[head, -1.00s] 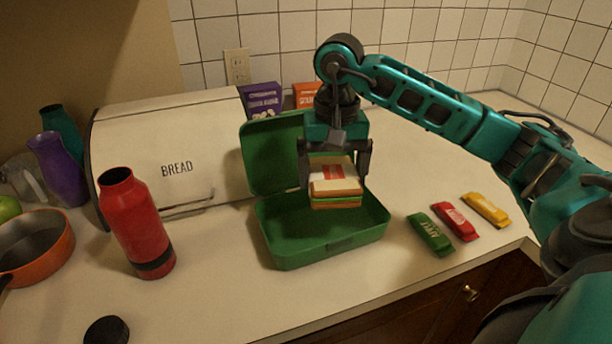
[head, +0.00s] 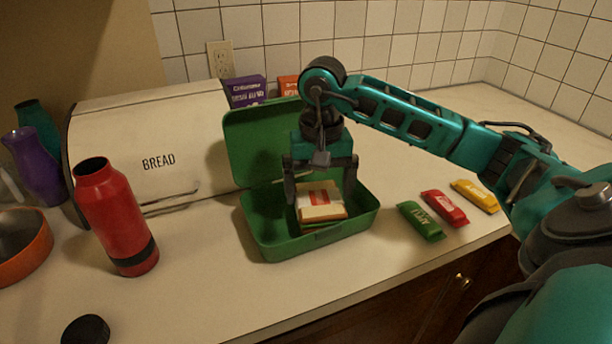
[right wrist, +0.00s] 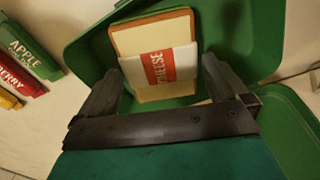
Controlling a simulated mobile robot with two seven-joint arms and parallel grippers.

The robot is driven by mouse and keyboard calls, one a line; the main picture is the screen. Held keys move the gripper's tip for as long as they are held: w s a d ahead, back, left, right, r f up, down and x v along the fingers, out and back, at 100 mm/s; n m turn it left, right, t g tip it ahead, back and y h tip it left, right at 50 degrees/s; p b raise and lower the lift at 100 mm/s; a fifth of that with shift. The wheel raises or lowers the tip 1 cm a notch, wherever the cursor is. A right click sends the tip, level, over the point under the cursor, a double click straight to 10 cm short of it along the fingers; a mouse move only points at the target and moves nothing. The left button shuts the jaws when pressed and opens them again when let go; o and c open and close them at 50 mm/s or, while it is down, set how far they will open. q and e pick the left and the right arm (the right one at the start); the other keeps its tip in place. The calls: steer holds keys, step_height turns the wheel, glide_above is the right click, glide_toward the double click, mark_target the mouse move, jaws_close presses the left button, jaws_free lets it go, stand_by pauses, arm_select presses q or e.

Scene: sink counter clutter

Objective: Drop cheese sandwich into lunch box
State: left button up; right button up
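The cheese sandwich (head: 324,213), in a white wrapper band with a red label, lies inside the green lunch box (head: 290,248). The box stands open on the counter with its lid raised at the back. My right gripper (head: 320,194) is above the box, its fingers spread to either side of the sandwich. In the right wrist view the sandwich (right wrist: 155,85) lies beyond the open fingers of the gripper (right wrist: 160,72), with a gap on each side, against the green box floor (right wrist: 235,35). My left gripper is not in view.
A red bottle (head: 117,220) and a white bread box (head: 150,145) stand to the left. Green (head: 420,221), red (head: 444,208) and yellow (head: 474,196) bars lie right of the lunch box. A black lid (head: 86,331) lies at the front left.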

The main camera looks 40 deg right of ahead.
steer(key=shift+r, duration=0.5)
step_height(320, 180, up, 12)
steer(key=p, duration=0.3)
steer(key=shift+s+f, duration=0.1)
stand_by(0.3)
